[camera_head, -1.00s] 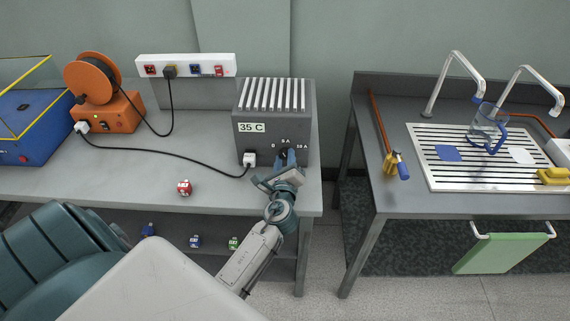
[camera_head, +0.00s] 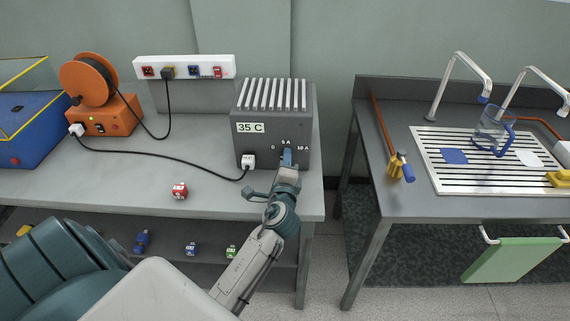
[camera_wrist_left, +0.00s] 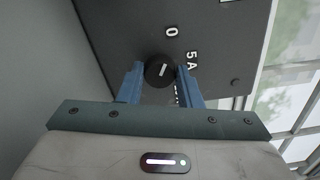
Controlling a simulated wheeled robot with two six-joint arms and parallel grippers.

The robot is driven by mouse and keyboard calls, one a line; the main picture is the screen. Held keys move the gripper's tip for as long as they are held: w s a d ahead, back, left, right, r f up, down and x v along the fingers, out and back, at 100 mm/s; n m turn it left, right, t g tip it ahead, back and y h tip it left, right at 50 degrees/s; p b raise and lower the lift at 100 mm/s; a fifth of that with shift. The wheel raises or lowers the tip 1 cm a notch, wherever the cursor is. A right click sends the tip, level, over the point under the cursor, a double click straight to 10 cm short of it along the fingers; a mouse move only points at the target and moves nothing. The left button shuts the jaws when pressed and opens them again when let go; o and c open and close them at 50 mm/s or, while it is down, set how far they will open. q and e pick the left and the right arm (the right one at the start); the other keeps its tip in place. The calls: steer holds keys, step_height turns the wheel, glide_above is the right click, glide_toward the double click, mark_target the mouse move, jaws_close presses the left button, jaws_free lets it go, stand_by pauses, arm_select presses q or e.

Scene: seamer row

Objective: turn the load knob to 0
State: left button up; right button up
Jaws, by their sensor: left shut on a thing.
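The grey load box (camera_head: 272,138) stands at the right end of the left bench, with a 35 C label and the marks 0, 5 A and 10 A on its front. The load knob (camera_wrist_left: 160,70) is round and black with a short white line; I cannot tell which end of the line is the pointer. My left gripper (camera_head: 287,157) is at the front of the box, its blue fingers on both sides of the knob, shut on it. In the left wrist view, the 10 A mark is largely hidden by a finger. My right gripper is not in view.
A white plug (camera_head: 248,161) with a black cable sits left of the knob. An orange cable reel (camera_head: 104,114) and a socket strip (camera_head: 185,68) are further back. A gap separates the sink bench (camera_head: 395,204).

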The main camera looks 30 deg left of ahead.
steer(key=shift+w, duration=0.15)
arm_select(q)
steer(key=o, duration=1)
steer(key=shift+c, duration=0.2)
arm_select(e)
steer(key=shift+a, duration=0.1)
arm_select(q)
steer(key=shift+s+d, duration=0.15)
steer(key=shift+s, duration=0.05)
steer(key=b+v, duration=0.2)
steer(key=v, duration=0.7)
steer(key=shift+s+d, duration=0.15)
steer(key=shift+s, duration=0.2)
steer(key=shift+s+d, duration=0.15)
steer(key=shift+s, duration=0.15)
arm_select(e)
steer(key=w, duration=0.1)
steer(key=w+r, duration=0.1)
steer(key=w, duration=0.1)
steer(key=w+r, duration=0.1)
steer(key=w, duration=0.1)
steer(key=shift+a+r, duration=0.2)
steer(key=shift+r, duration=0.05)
